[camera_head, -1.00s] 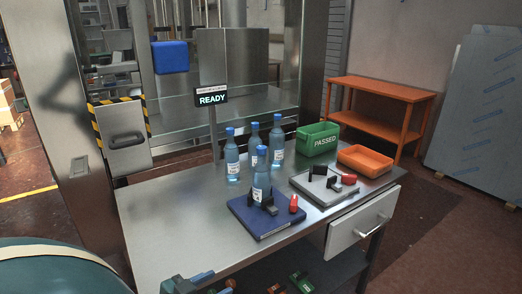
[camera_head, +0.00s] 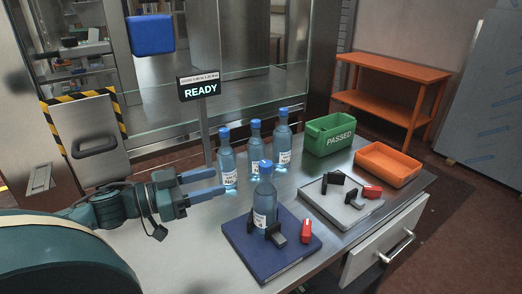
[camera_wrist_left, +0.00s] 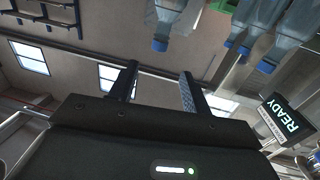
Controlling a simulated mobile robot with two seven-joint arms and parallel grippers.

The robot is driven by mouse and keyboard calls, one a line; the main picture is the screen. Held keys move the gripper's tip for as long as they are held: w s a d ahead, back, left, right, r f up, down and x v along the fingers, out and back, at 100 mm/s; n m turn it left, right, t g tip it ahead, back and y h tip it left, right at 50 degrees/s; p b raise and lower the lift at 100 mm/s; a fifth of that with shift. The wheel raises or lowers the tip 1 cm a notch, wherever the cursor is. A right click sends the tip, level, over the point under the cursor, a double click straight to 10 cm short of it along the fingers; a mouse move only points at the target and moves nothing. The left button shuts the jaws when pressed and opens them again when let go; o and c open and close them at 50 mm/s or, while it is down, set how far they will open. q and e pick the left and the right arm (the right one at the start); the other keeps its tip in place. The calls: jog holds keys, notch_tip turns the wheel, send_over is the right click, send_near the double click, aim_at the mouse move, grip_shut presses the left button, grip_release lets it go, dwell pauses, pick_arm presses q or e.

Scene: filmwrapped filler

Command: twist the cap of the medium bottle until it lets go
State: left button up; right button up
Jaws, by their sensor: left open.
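Several clear blue bottles with blue caps stand upright on the steel table. One bottle (camera_head: 265,197) stands at a black clamp (camera_head: 274,235) on a dark blue pad (camera_head: 255,262). Behind it stand a left bottle (camera_head: 227,162), a middle bottle (camera_head: 255,147) and a right bottle (camera_head: 283,143). I cannot tell which one is the medium bottle. My left gripper (camera_head: 221,182) is open and empty, its fingers pointing right near the lower part of the left back bottle. In the left wrist view its fingers (camera_wrist_left: 158,78) are apart with nothing between them. My right gripper is not in view.
A grey pad (camera_head: 325,210) with black clamp parts and a red piece lies to the right. A green PASSED bin (camera_head: 330,137) and an orange tray (camera_head: 388,164) stand behind. A READY sign (camera_head: 199,90) rises behind the bottles.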

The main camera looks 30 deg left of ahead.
aim_at(266, 163)
pick_arm(q)
jog(key=shift+h, duration=0.3)
jog(key=b+x, duration=0.5)
jog(key=x, duration=0.6)
jog(key=shift+a+r, duration=0.15)
jog(key=shift+r, duration=0.05)
jog(key=shift+w+r, duration=0.15)
jog(key=shift+w, duration=0.15)
jog(key=shift+x, duration=1.05)
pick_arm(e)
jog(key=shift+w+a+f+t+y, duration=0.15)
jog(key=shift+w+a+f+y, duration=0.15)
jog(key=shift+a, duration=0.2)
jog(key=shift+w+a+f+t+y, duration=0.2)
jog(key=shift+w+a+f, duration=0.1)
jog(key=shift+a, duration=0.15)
